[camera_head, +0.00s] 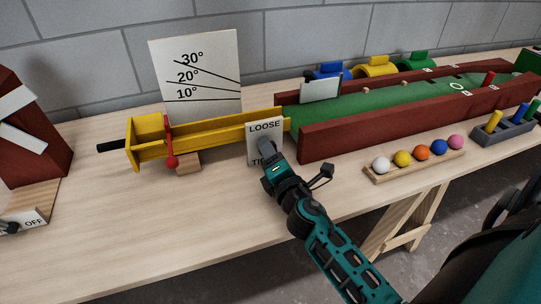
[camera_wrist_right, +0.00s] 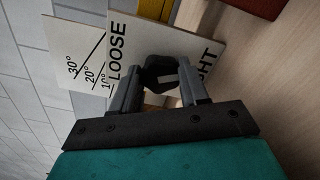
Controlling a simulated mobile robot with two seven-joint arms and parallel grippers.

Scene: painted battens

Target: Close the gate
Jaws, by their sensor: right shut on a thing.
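My right gripper (camera_head: 268,150) is at the white plate (camera_head: 265,129) marked LOOSE, at the right end of the yellow chute (camera_head: 220,132). In the right wrist view the right gripper (camera_wrist_right: 158,82) is shut on a black knob (camera_wrist_right: 160,68) on that plate (camera_wrist_right: 127,45). The fingers and knob cover part of the lower word. A red lever (camera_head: 169,140) with a round end stands across the chute near its left end. No part is labelled as a gate, so I cannot tell which one it is. My left gripper is not in view.
A white angle board (camera_head: 195,75) stands behind the chute. A green lane (camera_head: 380,100) with dark red walls (camera_head: 400,125) runs to the right. A rack of coloured balls (camera_head: 415,165) lies in front of it. The tabletop (camera_head: 130,220) at front left is clear.

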